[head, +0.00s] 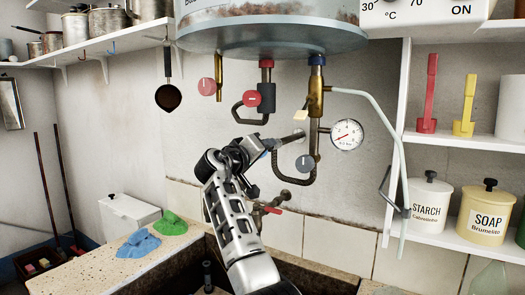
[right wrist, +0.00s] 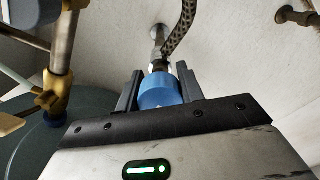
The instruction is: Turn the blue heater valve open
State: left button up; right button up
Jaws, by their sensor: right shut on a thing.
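The blue valve knob (right wrist: 160,92) sits between the two dark fingers of my right gripper (right wrist: 159,86) in the right wrist view. The gripper is shut on it, with one finger on each side. I cannot tell how far the valve is turned. My left gripper is not in view.
Close by are a red round valve (head: 252,98), a pink one (head: 207,87), a grey-blue knob (head: 305,163) and a pressure gauge (head: 347,134). A red-handled tap (head: 268,209) is below my gripper.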

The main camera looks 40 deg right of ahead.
jog(key=o, duration=1)
jog(key=shift+a, duration=0.25)
pick_arm(q)
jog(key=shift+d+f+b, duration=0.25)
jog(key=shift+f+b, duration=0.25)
jog(key=shift+b, duration=0.65)
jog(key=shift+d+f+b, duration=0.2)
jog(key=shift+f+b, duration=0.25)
jog(key=shift+b, duration=0.7)
pick_arm(e)
jog(key=shift+v, duration=7.7)
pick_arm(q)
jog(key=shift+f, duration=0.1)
